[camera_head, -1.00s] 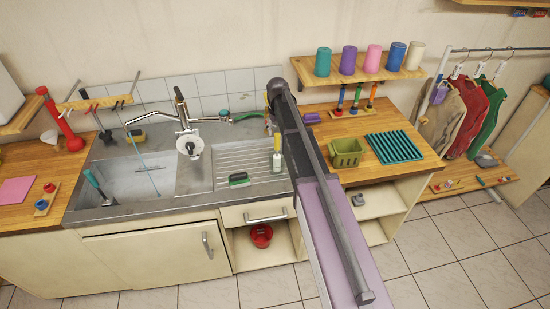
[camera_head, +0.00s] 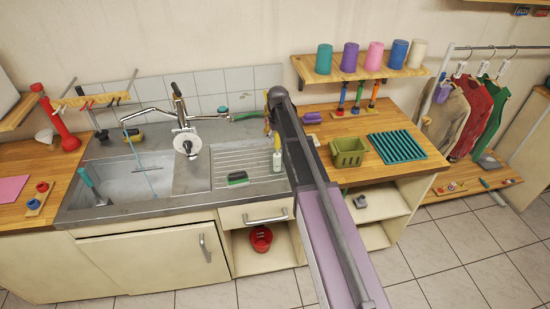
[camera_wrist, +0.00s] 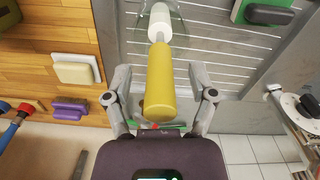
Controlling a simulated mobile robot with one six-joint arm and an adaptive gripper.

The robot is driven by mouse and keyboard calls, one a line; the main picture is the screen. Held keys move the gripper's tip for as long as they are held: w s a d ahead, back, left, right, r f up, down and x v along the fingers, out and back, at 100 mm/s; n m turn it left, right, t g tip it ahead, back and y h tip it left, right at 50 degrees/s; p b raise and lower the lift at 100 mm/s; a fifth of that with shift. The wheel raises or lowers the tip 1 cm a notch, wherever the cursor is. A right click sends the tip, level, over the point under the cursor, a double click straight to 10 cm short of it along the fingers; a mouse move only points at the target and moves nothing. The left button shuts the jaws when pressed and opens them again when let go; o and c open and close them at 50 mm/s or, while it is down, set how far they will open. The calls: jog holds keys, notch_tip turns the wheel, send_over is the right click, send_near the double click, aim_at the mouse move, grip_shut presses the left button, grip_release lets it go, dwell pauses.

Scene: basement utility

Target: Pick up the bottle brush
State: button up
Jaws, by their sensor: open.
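The bottle brush shows in the wrist view as a thick yellow handle (camera_wrist: 160,82) with a paler white end beyond it, over the ribbed drainboard (camera_wrist: 214,52). The yellow part lies between the two fingers of my gripper (camera_wrist: 160,98), with a gap on each side. My gripper is open and not closed on it.
On the wooden counter at right are an olive basket (camera_head: 348,158) and a teal slatted mat (camera_head: 398,147). A shelf with several cups hangs above.

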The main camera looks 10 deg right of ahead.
dwell(0.4)
grip_shut()
jog(key=shift+r, duration=0.2)
notch_tip(320, 180, up, 18)
jog(key=p, duration=1.8)
jog(key=shift+f, duration=0.2)
